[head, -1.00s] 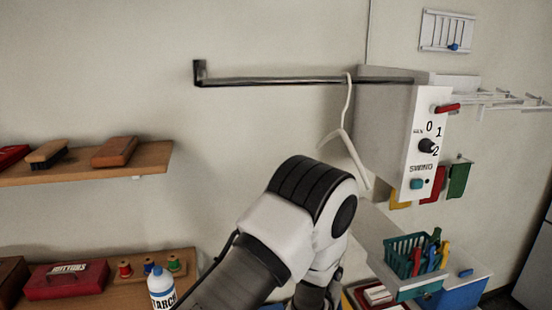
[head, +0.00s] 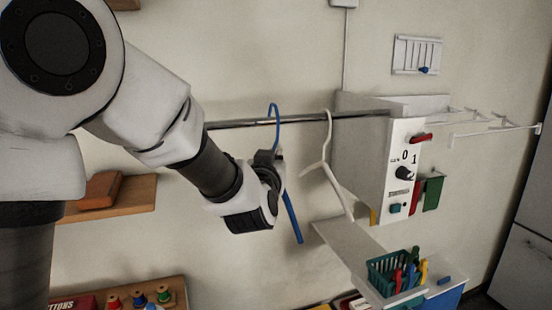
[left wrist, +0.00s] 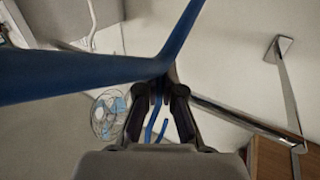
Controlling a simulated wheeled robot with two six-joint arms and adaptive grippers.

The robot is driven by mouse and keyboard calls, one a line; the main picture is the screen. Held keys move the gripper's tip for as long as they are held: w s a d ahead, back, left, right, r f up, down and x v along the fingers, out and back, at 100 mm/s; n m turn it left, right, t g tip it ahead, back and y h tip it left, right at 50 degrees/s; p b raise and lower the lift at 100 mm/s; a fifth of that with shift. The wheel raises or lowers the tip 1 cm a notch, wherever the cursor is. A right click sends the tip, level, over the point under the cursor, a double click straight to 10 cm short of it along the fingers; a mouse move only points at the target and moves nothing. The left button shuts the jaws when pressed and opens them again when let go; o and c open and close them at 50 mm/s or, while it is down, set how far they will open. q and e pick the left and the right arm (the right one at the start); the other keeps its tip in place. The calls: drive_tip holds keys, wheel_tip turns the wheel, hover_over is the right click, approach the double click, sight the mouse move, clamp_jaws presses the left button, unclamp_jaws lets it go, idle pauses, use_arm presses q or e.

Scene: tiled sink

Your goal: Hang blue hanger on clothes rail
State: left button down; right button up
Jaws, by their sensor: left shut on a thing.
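The blue hanger (head: 291,217) is in my left gripper (head: 268,160), which is shut on it near its neck. In the head view its hook (head: 273,108) shows at the clothes rail (head: 235,124), with the top of its curve above the rail line. I cannot tell whether the hook rests on the rail or is in front of it. In the left wrist view the blue hanger (left wrist: 80,75) crosses close in front, gripped between the fingers of my left gripper (left wrist: 165,95). The rail (left wrist: 235,116) runs behind to the right. My right gripper is not in view.
A white hanger (head: 322,165) hangs on the rail to the right of the blue one. Beyond it is a grey control box (head: 405,160). Below are a white shelf (head: 345,247) and a teal basket (head: 388,280) with coloured pegs. A wooden shelf (head: 130,198) is at left.

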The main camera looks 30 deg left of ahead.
use_arm(q)
drive_tip(key=shift+w+a, duration=0.35)
drive_tip(key=shift+w+a+r+p, duration=0.15)
drive_tip(key=shift+w+a, duration=0.15)
drive_tip(key=shift+a, duration=0.25)
drive_tip(key=shift+w+a+p, duration=0.15)
drive_tip(key=shift+w+a, duration=0.1)
drive_tip(key=shift+a, duration=0.25)
drive_tip(key=shift+w+a+p, duration=0.4)
drive_tip(key=shift+w+a, duration=0.7)
drive_tip(key=shift+w, duration=0.1)
drive_tip(key=shift+w+a+f+b, duration=0.15)
drive_tip(key=shift+f+b, duration=0.25)
drive_tip(key=shift+f, duration=0.2)
drive_tip(key=shift+a+f+b, duration=0.1)
drive_tip(key=shift+f+b, duration=0.5)
drive_tip(key=shift+f, duration=0.35)
drive_tip(key=c, duration=1.2)
unclamp_jaws()
drive_tip(key=shift+r, duration=0.1)
drive_tip(key=shift+c, duration=0.2)
